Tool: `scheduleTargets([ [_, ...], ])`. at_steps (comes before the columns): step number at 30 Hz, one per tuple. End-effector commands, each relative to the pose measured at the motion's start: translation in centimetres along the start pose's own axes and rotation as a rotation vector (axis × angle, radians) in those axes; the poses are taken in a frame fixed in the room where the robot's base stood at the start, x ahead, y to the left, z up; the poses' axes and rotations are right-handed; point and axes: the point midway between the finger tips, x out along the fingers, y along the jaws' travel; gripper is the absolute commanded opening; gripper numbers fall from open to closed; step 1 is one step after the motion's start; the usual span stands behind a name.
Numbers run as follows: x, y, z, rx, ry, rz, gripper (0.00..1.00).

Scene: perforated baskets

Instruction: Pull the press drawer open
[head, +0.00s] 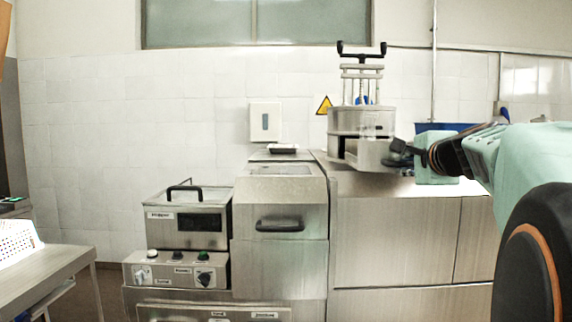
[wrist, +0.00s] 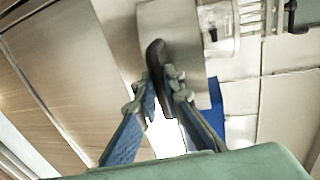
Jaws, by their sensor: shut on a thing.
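The press (head: 361,120) is a metal cylinder with a dark T-shaped handle on top, standing on the steel counter at the right of the head view. Its drawer (head: 374,155) is a pale metal box low on the press, with its front facing my arm. A dark gap shows beside the drawer front, which appears to stand out from the press body; how far is unclear. In the wrist view, the drawer front (wrist: 180,22) carries a curved black handle (wrist: 155,58). My gripper (head: 402,154) is shut on this handle, with a finger on each side (wrist: 163,80).
The steel counter (head: 420,187) extends under the press and my arm. A fryer-like unit (head: 187,221) with knobs and a cabinet with a black handle (head: 280,225) stand to the left. A blue object (wrist: 216,108) lies beside the fingers.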

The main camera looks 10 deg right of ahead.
Motion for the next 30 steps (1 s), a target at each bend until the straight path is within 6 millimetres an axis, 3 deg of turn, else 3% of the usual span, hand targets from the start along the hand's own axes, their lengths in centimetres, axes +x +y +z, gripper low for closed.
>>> scheduleTargets([
  [8, 0.0, 0.4, -0.1, 0.000, -0.001, 0.007, 0.00],
  [9, 0.0, 0.4, -0.1, 0.000, -0.001, 0.007, 0.11],
  [11, 0.0, 0.4, -0.1, 0.000, -0.002, 0.008, 0.17],
  [20, -0.1, 0.1, 0.0, 0.000, -0.001, 0.004, 0.17],
  [26, -0.5, -2.0, 0.0, -0.003, -0.001, -0.001, 0.17],
  [30, -1.1, -4.8, 0.0, -0.002, 0.001, -0.006, 0.17],
])
